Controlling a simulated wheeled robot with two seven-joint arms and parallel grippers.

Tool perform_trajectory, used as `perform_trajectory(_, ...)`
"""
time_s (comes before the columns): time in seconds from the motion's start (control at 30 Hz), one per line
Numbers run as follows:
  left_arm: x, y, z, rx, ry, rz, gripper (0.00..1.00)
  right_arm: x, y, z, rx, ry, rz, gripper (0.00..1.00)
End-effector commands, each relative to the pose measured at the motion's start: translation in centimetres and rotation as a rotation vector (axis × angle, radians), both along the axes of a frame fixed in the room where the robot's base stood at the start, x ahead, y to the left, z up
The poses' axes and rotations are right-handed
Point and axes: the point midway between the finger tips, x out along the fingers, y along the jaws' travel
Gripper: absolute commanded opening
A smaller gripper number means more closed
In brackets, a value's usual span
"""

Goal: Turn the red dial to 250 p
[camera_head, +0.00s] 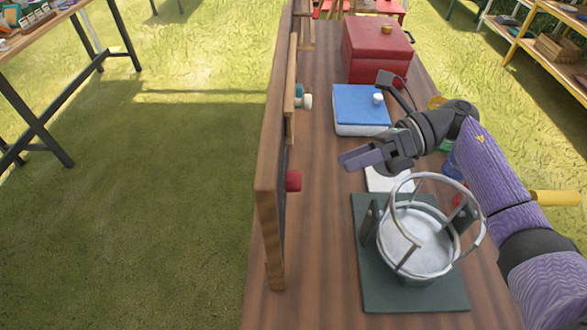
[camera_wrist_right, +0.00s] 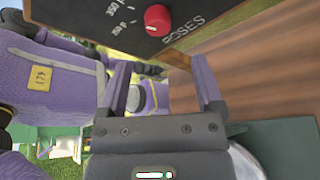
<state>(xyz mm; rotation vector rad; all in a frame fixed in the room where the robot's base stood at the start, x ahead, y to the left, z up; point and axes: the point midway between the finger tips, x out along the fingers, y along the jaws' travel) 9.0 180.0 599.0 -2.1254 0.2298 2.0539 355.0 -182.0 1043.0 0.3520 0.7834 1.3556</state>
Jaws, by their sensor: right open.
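The red dial (camera_head: 293,180) sticks out from an upright, wood-framed dark board (camera_head: 266,170) at the table's left edge. In the right wrist view the dial (camera_wrist_right: 157,19) is near the top, beside white markings that read 350 p and 250 p, with the word ROSES near it. Which marking the dial points to is too small to tell. My right gripper (camera_head: 362,157) is open and empty, to the right of the dial and apart from it. Its two fingers (camera_wrist_right: 160,62) also show spread in the wrist view, below the dial. My left gripper is not in view.
A metal-ringed white pan on a dark green base (camera_head: 370,290) stands in front of my right gripper. A blue-topped box (camera_head: 358,105) and a red chest (camera_head: 368,50) stand farther back. A teal and white knob (camera_head: 303,97) sits farther along the boards. The wooden tabletop (camera_head: 325,220) near the dial is clear.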

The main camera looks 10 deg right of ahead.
Motion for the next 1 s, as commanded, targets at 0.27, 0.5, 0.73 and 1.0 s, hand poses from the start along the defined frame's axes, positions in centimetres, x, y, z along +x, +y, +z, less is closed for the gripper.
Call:
perform_trajectory(0.27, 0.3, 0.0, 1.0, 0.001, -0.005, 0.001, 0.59, 0.1, 6.1, -1.5, 0.006, -0.003, 0.000, 0.85)
perform_trajectory(0.5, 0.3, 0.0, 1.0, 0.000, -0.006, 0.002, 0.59, 0.2, 7.8, -2.2, 0.004, -0.002, -0.003, 0.85)
perform_trajectory(0.73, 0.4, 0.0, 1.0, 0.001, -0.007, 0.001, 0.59, 0.2, 7.8, -2.2, 0.003, -0.003, -0.002, 0.72)
perform_trajectory(1.0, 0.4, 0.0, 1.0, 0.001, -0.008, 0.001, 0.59, 0.2, 7.8, -2.2, 0.003, -0.003, -0.002, 0.15)
